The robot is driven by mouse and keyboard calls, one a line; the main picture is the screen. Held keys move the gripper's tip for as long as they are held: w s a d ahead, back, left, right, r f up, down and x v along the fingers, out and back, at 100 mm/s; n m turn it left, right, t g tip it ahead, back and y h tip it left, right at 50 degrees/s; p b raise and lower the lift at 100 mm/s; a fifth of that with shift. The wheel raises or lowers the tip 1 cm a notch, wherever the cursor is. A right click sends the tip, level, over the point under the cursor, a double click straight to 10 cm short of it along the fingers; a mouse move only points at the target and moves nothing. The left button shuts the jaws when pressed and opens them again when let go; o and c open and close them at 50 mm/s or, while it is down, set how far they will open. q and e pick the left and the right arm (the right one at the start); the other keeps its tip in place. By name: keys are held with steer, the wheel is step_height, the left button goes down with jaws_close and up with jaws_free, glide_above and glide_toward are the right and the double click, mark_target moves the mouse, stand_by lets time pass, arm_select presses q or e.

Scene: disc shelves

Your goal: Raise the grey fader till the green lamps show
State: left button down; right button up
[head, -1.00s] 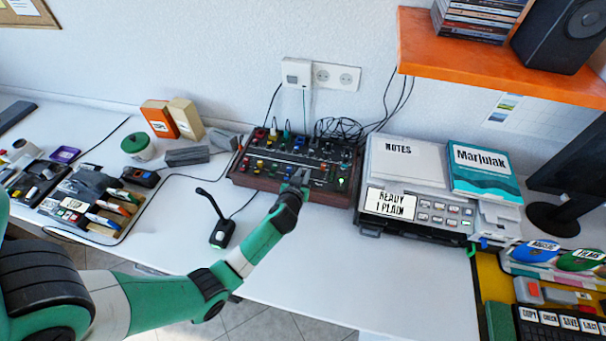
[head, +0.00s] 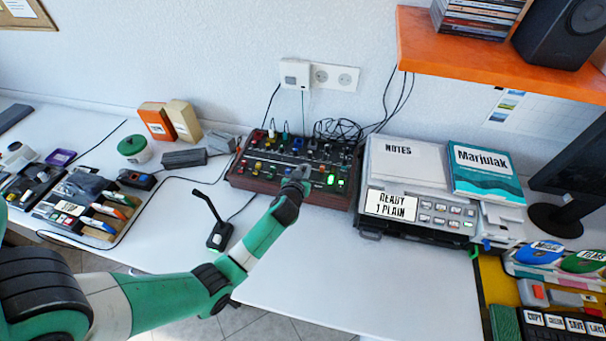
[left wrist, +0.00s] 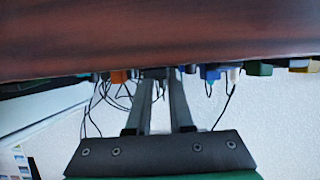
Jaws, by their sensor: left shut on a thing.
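The mixer (head: 262,183) is a dark panel with wooden sides, bearing several coloured knobs and faders, at the back middle of the desk. My left gripper (head: 299,173) is at the right part of its front edge, shut on the grey fader. The fader's cap is mostly hidden by my fingers in the head view. In the left wrist view a dark grey cap (left wrist: 155,73) shows between the fingertips, under the mixer's wooden side. Green lamps (head: 335,182) glow on the panel just right of my gripper. My right gripper is not in view.
A desk microphone (head: 218,236) stands left of my forearm. A device with a "READY 1 PLAIN" label (head: 391,205) stands close right of the mixer. Cables (head: 345,128) lie behind it. The desk front between the microphone and device is clear apart from my arm.

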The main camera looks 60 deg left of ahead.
arm_select(q)
steer(key=c, duration=0.8)
jaws_free()
steer(key=p+v, duration=0.3)
steer(key=v, duration=0.8)
steer(key=shift+s+d+r+p, duration=0.15)
steer(key=shift+d+p, duration=0.15)
steer(key=shift+p, duration=0.1)
